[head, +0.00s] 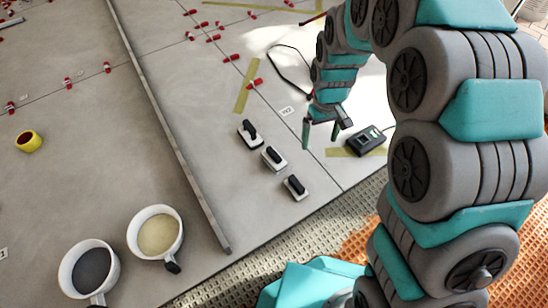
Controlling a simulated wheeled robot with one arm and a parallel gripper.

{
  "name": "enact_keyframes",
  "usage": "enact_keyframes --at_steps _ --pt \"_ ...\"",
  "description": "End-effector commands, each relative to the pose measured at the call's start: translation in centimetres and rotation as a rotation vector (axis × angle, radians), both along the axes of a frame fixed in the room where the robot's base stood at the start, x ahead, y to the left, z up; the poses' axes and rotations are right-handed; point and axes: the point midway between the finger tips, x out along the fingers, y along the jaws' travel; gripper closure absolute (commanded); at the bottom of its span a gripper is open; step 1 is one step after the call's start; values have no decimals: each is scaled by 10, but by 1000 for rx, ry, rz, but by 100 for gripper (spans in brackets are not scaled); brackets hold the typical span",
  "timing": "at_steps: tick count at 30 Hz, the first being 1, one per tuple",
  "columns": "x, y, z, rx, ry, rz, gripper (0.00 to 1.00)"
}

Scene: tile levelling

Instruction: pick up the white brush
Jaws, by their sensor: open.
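Three small pieces with pale bases and black handles stand in a slanting row on the grey tiles: a far one (250,135), a middle one (273,158) and a near one (295,187). They look like brushes or small hand tools. I cannot tell which is the white brush. My gripper (321,134) is open and empty, pointing down to the right of the row. It is apart from all three.
A black device (366,140) with a cable lies right of my gripper. A long metal bar (165,115) crosses the tiles left of the row. Two white cups (155,233) (88,270) and a yellow roll (28,141) stand further left. Several red clips (232,58) dot the joints.

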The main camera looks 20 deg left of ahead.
Motion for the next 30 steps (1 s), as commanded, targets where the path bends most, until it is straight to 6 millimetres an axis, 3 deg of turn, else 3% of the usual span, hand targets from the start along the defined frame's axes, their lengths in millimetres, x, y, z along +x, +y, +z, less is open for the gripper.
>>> enact_keyframes --at_steps 9,15,21,30 --pt "39 86 -92 13 -26 186 3" --pt "45 125 -141 20 -40 275 3" --pt "47 143 -165 25 -52 317 3" --pt "47 145 -195 23 -50 321 3"
